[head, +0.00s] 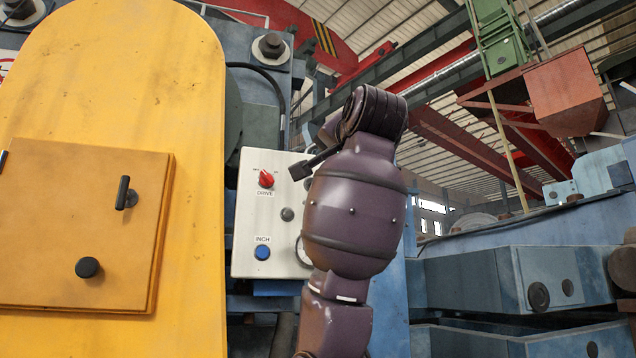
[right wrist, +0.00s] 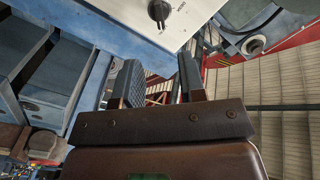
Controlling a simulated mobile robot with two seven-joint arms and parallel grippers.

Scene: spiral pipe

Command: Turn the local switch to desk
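A white control panel (head: 247,220) carries a red DRIVE knob (head: 266,178), a blue INCH button (head: 262,252) and a small dark button (head: 287,214). My right arm covers the panel's right side in the head view. In the right wrist view, a black rotary knob (right wrist: 158,11) sits on the white panel (right wrist: 192,14), with small lettering beside it that I cannot read. My right gripper (right wrist: 160,72) is open and empty, its fingers apart and short of the knob. In the head view a dark finger of the right gripper (head: 301,170) shows before the panel. My left gripper is out of view.
A large yellow housing (head: 120,90) with a latched door (head: 60,220) stands left of the panel. Blue machinery (head: 520,275) lies to the right. A round dial (head: 303,251) is partly hidden behind my right arm.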

